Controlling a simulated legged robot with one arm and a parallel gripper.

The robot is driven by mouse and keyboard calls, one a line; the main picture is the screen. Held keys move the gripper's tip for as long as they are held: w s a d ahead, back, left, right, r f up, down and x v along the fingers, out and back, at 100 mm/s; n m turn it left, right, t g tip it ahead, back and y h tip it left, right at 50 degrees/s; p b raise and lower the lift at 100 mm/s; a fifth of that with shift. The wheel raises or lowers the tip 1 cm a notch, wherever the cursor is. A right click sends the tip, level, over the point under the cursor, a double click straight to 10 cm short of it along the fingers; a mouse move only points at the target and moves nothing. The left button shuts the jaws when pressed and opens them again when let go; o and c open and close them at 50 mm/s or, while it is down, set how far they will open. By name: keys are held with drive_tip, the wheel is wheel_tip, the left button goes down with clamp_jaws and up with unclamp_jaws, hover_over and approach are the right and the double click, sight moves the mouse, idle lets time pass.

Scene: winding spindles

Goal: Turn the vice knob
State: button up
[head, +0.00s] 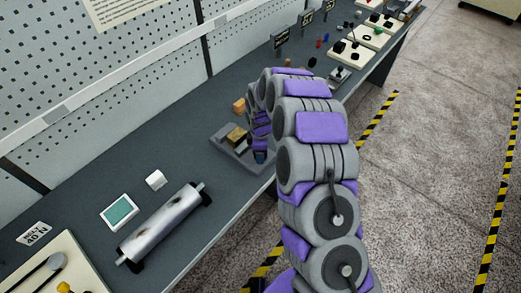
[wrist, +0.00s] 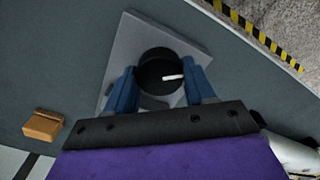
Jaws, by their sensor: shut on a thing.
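The vice knob (wrist: 158,68) is a round black knob with a white mark on its face. In the wrist view it sits between the two blue fingers of my gripper (wrist: 160,84), which are shut on its sides. The white mark points to the right. A pale grey base plate (wrist: 116,52) lies under the knob. In the head view the vice (head: 227,150) stands on the bench with a wooden block (head: 237,135) in it. There my gripper (head: 260,156) is at the vice's right side, and my arm hides the knob.
A small orange-brown block (head: 239,105) lies on the bench behind the vice. A metal roller (head: 160,225), a white spool (head: 155,179) and a teal-screened device (head: 119,212) lie to the left. Several parts stand farther along the bench (head: 190,125). A pegboard wall (head: 130,70) rises behind.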

drive_tip(key=m+p, duration=0.1)
drive_tip(key=m, duration=0.3)
drive_tip(key=shift+w+r+m, duration=0.1)
drive_tip(key=shift+r+m, duration=0.05)
drive_tip(key=shift+m, duration=0.15)
drive_tip(key=m+p, duration=0.1)
drive_tip(key=m, duration=0.3)
drive_tip(key=shift+m, duration=0.3)
drive_tip(key=m, duration=0.4)
drive_tip(key=shift+m+p, duration=0.3)
drive_tip(key=shift+p, duration=0.05)
drive_tip(key=m, duration=0.8)
drive_tip(key=shift+w, duration=0.1)
drive_tip(key=m, duration=0.4)
drive_tip(key=shift+m, duration=0.3)
drive_tip(key=m+b, duration=0.1)
drive_tip(key=m, duration=0.2)
drive_tip(key=shift+m, duration=0.3)
drive_tip(key=shift+m+b, duration=0.35)
drive_tip(key=shift+m, duration=1.45)
